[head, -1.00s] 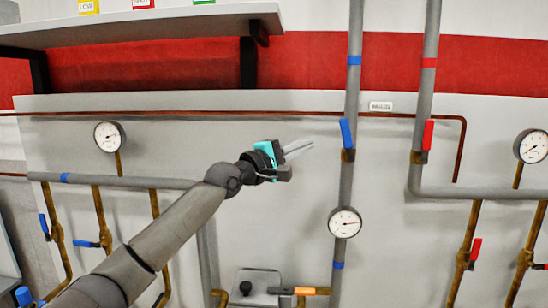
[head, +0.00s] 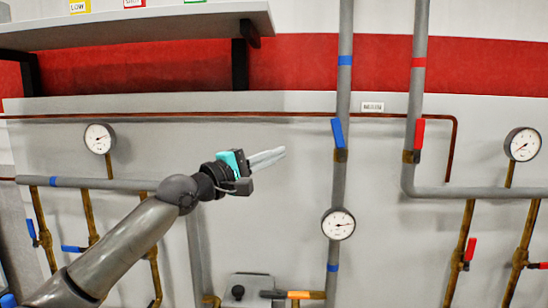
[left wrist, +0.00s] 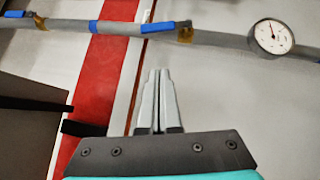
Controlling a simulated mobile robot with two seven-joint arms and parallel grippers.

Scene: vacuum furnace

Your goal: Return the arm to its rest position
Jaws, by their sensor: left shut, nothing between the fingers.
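My left gripper (head: 268,158) is raised in front of the grey panel in the head view, its fingers pointing right toward the vertical pipe with the blue-handled valve. Its fingers are shut with nothing between them. They also show in the left wrist view (left wrist: 157,78), together and empty. The fingers are apart from the pipe and the valve's blue handle (head: 338,131). My left arm comes in from the lower left and is bent. My right gripper is not in view.
A shelf (head: 130,27) overhangs at the upper left. Pipes, valves and gauges cover the panel (head: 270,210). A gauge (head: 338,223) sits on the middle pipe. A red-handled valve (head: 419,134) is to its right. A small box with a black knob (head: 238,292) is below.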

